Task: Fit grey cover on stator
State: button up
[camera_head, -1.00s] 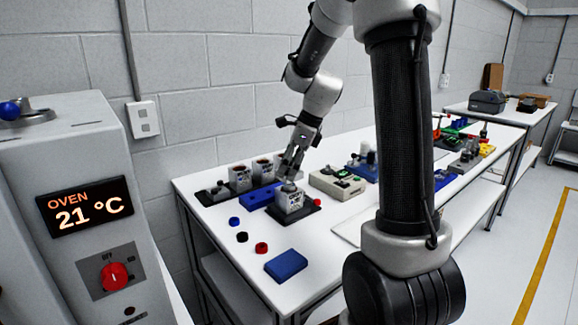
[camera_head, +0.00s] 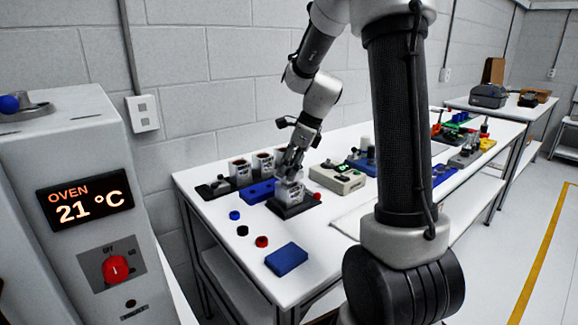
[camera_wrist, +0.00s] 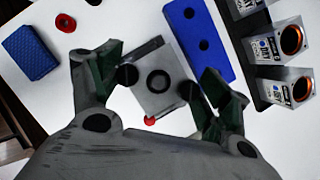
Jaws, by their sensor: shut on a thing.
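The grey cover (camera_wrist: 154,92) is a square plate with a dark ring at its centre. It lies between the fingers of my gripper (camera_wrist: 157,84) in the wrist view. In the head view my gripper (camera_head: 290,177) is at the top of the stator (camera_head: 289,194), a grey labelled block on a dark base (camera_head: 307,204). The gripper is shut on the cover. The cover hides the stator in the wrist view. I cannot tell whether the cover sits flush on it.
More stators (camera_head: 240,172) with copper windings stand behind, and also show in the wrist view (camera_wrist: 283,84). A blue holed block (camera_head: 256,192) is close beside the gripper. A blue mat (camera_head: 286,259) and small pucks (camera_head: 262,242) lie in front. A beige control box (camera_head: 337,178) stands right.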

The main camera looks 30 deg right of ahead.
jog(key=shift+f, duration=0.7)
jog(key=o, duration=1.1)
jog(key=shift+f, duration=0.1)
jog(key=shift+r, duration=4.45)
